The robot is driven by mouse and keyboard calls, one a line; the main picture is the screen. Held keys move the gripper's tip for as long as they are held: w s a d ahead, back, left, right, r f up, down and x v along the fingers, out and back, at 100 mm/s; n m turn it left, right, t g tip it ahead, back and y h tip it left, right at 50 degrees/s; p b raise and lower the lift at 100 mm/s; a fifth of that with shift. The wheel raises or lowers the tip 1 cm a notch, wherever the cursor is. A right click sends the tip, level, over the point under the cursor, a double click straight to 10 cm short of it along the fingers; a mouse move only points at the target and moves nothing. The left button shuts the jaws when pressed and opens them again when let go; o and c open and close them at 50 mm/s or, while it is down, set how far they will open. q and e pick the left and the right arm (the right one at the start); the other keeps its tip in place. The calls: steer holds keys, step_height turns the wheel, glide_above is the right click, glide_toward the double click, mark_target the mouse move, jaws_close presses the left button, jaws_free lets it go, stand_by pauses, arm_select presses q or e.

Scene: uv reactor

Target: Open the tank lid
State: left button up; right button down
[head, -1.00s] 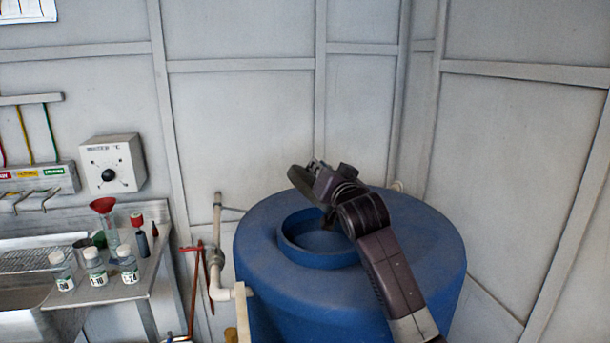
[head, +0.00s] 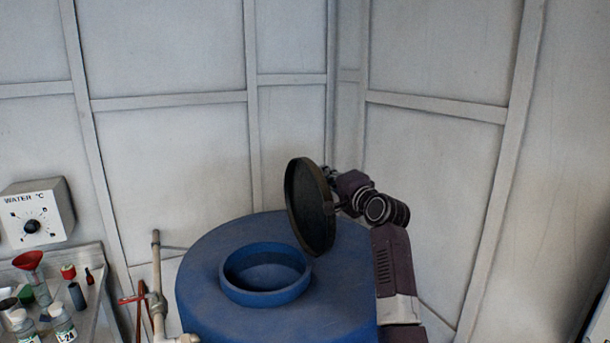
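The blue tank (head: 215,300) stands in the lower middle of the head view. Its round opening (head: 265,272) with a raised rim is uncovered, and the inside shows. The dark round lid (head: 311,206) stands nearly upright above the tank top, at the right of the opening. My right gripper (head: 334,190) is at the lid's right side, by its edge. The fingers are small and partly hidden behind the lid, so I cannot tell whether they are closed on it. My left gripper is not in view.
Pipes with a red valve handle (head: 131,299) stand left of the tank. A bench with bottles (head: 62,322) and a red funnel (head: 29,261) is at the lower left. A water temperature dial box (head: 36,213) hangs on the wall. Panelled walls close in behind and right.

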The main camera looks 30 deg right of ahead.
steer(key=shift+d+f+m, duration=0.2)
steer(key=shift+d+m, duration=0.25)
steer(key=shift+d, duration=0.4)
steer(key=shift+d+f+m, duration=0.25)
steer(key=shift+d+m, duration=0.25)
steer(key=shift+d, duration=0.4)
steer(key=shift+d+f+m, duration=0.2)
steer(key=shift+d+m, duration=0.25)
steer(key=shift+d, duration=0.4)
steer(key=c, duration=2)
jaws_free()
steer(key=shift+c, duration=0.2)
steer(key=shift+s+f, duration=0.1)
steer(key=s, duration=1.2)
